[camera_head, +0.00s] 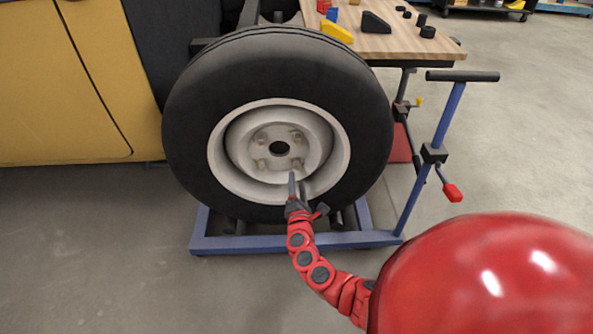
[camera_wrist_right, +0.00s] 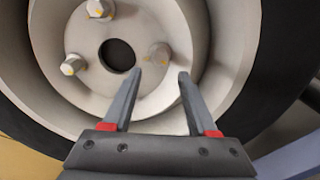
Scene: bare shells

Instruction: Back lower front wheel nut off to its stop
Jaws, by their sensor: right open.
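The wheel (camera_head: 353,95) has a black tire and a pale rim around a dark centre hole (camera_head: 279,148). Wheel nuts sit around the hole. The lower right nut (camera_head: 297,163) is just above my right gripper (camera_head: 297,183) in the head view. In the right wrist view, the right gripper (camera_wrist_right: 158,75) is open and empty, and a greyish nut (camera_wrist_right: 158,52) shows just beyond the gap between its fingertips. I cannot tell whether the fingers touch it. Two other nuts (camera_wrist_right: 72,65) carry yellow marks. My left gripper is out of view.
The wheel stands at a blue wheeled dolly (camera_head: 285,242) with a post and black handle (camera_head: 462,76) on the right. A yellow body panel (camera_head: 60,90) is at left. A wooden table (camera_head: 400,42) behind holds several blocks. Open floor lies in front.

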